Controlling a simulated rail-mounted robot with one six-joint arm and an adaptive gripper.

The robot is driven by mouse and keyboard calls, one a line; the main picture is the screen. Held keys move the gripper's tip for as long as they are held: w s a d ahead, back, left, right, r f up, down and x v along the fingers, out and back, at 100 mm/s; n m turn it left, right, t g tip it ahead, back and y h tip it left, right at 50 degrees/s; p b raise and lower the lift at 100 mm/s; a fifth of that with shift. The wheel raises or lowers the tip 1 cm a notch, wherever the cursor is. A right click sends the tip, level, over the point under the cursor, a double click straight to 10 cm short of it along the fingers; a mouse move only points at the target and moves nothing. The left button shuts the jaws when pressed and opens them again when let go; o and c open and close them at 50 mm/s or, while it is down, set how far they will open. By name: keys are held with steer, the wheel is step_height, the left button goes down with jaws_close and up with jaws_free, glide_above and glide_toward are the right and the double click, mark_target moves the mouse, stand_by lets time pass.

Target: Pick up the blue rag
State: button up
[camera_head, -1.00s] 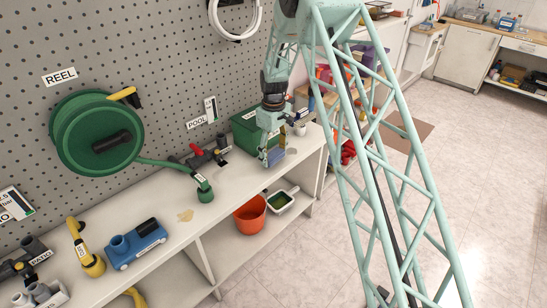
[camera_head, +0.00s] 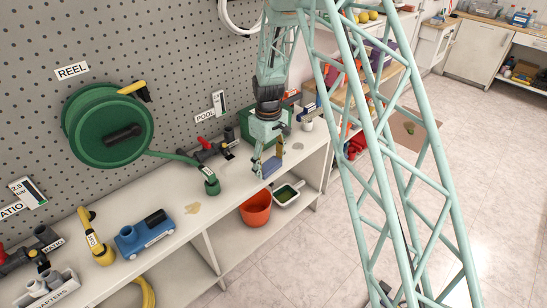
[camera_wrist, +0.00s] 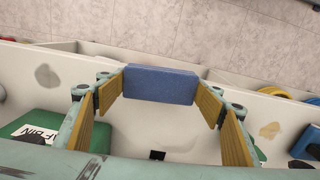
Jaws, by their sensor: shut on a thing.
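The blue rag (camera_head: 271,167) looks like a flat, folded block with straight edges. My gripper (camera_head: 268,160) is shut on it, over the white bench (camera_head: 235,187) in front of the green box (camera_head: 284,127). In the wrist view the rag (camera_wrist: 160,85) spans the space between the yellow-padded fingertips of my gripper (camera_wrist: 160,92). It seems held above the bench, but the size of the gap is unclear.
A green hose end (camera_head: 211,186) stands to the left of my gripper. A blue wheeled device (camera_head: 145,237) and a yellow tool (camera_head: 98,247) are farther left. An orange bucket (camera_head: 256,208) and a green-and-white tray (camera_head: 288,193) sit on the lower shelf.

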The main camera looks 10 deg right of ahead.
steer(key=shift+s+a+r, duration=0.1)
steer(key=shift+s+a, duration=0.3)
steer(key=shift+s, duration=0.25)
steer(key=shift+s+a, duration=0.35)
steer(key=shift+s, duration=0.25)
steer(key=shift+d, duration=0.1)
steer(key=s+d+m, duration=0.6)
steer(key=d+m, duration=0.1)
steer(key=d, duration=0.1)
steer(key=shift+s+d+r, duration=0.15)
steer(key=shift+s+r, duration=0.1)
steer(key=shift+s, duration=0.15)
stand_by(0.8)
